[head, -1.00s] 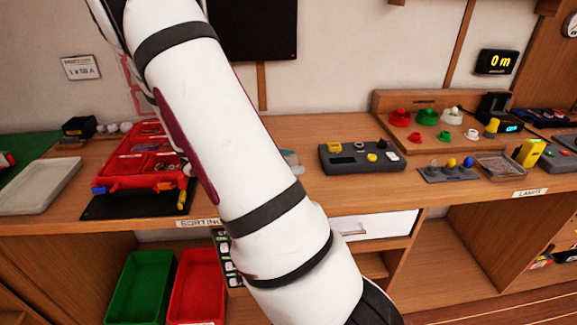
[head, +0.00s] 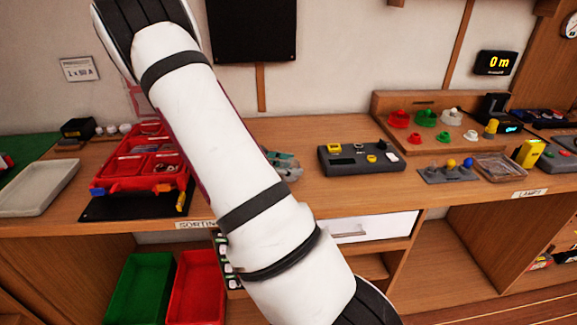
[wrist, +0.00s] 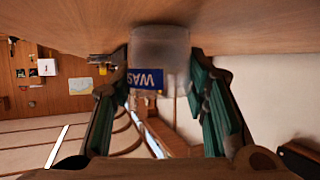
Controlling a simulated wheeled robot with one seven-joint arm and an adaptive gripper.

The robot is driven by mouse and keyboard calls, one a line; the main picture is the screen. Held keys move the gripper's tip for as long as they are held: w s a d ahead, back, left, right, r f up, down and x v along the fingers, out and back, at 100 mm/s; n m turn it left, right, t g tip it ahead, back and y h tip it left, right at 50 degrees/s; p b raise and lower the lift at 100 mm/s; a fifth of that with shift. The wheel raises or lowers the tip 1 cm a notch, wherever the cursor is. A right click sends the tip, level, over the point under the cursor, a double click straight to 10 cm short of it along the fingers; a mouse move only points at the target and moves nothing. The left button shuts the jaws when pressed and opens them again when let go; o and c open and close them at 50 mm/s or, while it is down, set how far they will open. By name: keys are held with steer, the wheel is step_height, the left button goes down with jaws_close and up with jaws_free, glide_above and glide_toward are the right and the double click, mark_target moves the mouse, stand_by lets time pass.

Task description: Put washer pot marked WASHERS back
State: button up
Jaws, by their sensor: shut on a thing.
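In the wrist view a cloudy translucent pot (wrist: 160,48) sits between the two green-padded fingers of my gripper (wrist: 162,72), which is shut on it. Its blue label (wrist: 146,79) shows upside-down letters reading "WAS"; the rest is cut off from sight. The pot is close to a wooden surface at the top of the wrist view; I cannot tell if they touch. In the head view my arm hides most of the gripper. A bit of teal and grey (head: 287,166) shows just right of the arm, above the bench, probably my gripper's end.
A red compartment case (head: 140,172) stands on a black mat at left, beside a pale tray (head: 38,188). A grey device (head: 362,159) lies right of my arm. Coloured knobs (head: 425,118) stand farther right. Green (head: 139,288) and red (head: 196,288) bins are below the bench (head: 330,199).

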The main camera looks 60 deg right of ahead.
steer(key=shift+f, duration=0.15)
steer(key=o, duration=1.1)
steer(key=shift+o, duration=0.2)
